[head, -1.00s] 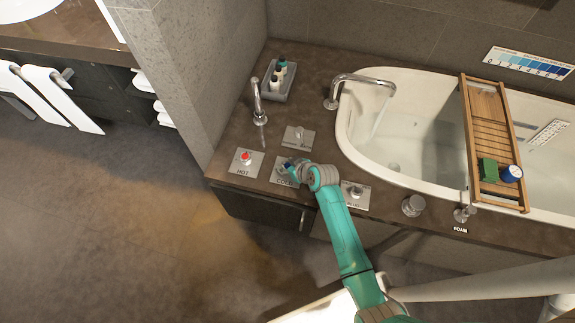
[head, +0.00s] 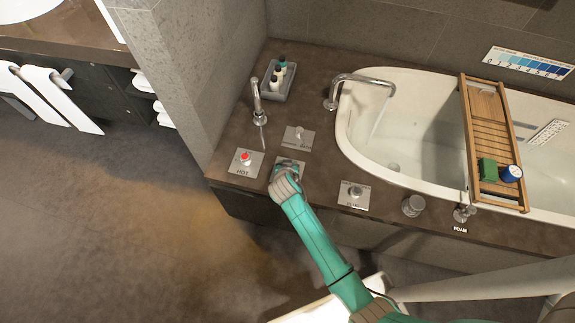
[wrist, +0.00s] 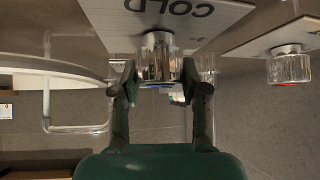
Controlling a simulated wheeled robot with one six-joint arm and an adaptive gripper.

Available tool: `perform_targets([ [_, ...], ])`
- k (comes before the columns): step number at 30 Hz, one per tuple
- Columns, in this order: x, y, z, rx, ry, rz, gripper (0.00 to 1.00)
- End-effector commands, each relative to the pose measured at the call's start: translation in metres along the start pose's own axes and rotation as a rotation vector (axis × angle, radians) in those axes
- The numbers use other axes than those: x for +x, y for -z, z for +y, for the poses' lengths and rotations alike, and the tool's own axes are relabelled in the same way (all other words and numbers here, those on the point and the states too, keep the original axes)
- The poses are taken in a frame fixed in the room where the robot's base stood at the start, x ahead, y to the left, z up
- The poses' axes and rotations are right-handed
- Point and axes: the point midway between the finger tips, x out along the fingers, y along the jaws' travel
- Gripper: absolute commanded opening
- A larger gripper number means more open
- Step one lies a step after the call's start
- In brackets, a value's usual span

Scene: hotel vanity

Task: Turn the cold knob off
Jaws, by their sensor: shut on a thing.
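The cold knob (wrist: 159,60) is a clear and chrome knob on a square plate marked COLD (wrist: 180,14), seen upside down in the wrist view. My gripper (wrist: 160,85) has one finger on each side of the knob and is shut on it. In the head view my gripper (head: 287,172) covers the knob, and only part of the cold plate (head: 291,163) shows. Whether the knob has turned cannot be told.
The hot knob (head: 246,157) with a red top is just left of my gripper. A diverter plate (head: 298,138) lies behind, and another knob plate (head: 353,195) lies to the right. A small spout (head: 257,100), a bottle tray (head: 278,82) and the bathtub (head: 345,125) stand farther back.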

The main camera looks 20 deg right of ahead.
Motion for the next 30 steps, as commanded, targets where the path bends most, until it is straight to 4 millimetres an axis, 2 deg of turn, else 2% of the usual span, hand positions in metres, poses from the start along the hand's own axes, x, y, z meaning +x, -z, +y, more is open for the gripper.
perform_targets([
  [18, 0.0001, 0.0008, -0.0012, 0.393, -0.391, -0.001, 0.09],
  [30, 0.0001, -0.0001, 0.0004, 0.536, -0.535, -0.003, 0.09],
])
